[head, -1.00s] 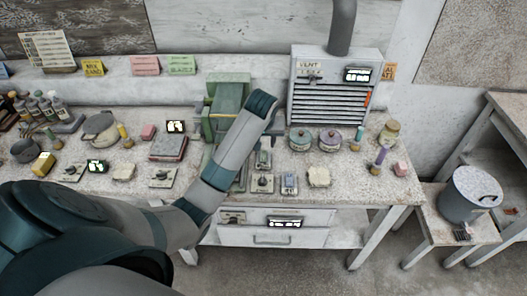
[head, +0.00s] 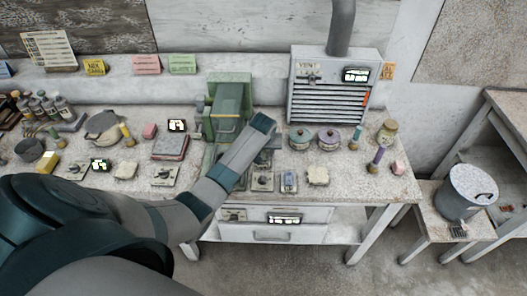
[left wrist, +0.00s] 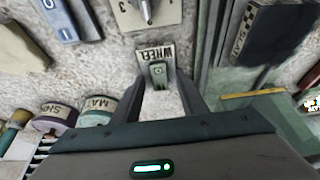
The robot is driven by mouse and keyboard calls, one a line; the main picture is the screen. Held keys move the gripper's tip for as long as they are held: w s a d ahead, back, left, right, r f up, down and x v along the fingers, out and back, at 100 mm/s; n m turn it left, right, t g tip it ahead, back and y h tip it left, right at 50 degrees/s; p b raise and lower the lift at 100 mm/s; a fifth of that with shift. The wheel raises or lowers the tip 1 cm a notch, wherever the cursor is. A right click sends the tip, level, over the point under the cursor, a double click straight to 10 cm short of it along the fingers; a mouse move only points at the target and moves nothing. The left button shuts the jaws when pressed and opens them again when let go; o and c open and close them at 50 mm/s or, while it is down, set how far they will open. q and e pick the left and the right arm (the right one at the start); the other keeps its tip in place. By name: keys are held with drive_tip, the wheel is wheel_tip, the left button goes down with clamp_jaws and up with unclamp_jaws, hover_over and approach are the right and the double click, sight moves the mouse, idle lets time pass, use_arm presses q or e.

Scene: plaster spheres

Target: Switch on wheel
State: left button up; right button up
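The wheel switch (left wrist: 157,74), a small plate with a green toggle and a label reading WHEEL, shows in the left wrist view. My left gripper (left wrist: 160,88) is open, with one finger on each side of the switch. I see no clear contact, and I cannot tell the toggle's setting. In the head view my left forearm and wrist reach over the bench and hide the gripper's fingertips and most of the switch. The green machine (head: 228,100) stands just behind my wrist. My right gripper is not in view.
A dial plate (head: 262,182) and a blue switch (head: 289,182) lie at the bench's front. Two lidded jars (left wrist: 98,108) stand near the gripper. A vent box (head: 333,88) is at the back. A drawer (head: 275,236) is below the bench top.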

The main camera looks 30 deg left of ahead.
use_arm(q)
clamp_jaws()
drive_tip(key=shift+w, duration=0.15)
drive_tip(key=shift+w+a+r+g+h, duration=0.15)
drive_tip(key=shift+w+a+g+h, duration=0.1)
drive_tip(key=shift+g+h, duration=0.5)
drive_tip(key=shift+w+a+g+h+b, duration=0.15)
drive_tip(key=shift+g+h+b, duration=0.2)
drive_tip(key=shift+g, duration=0.6)
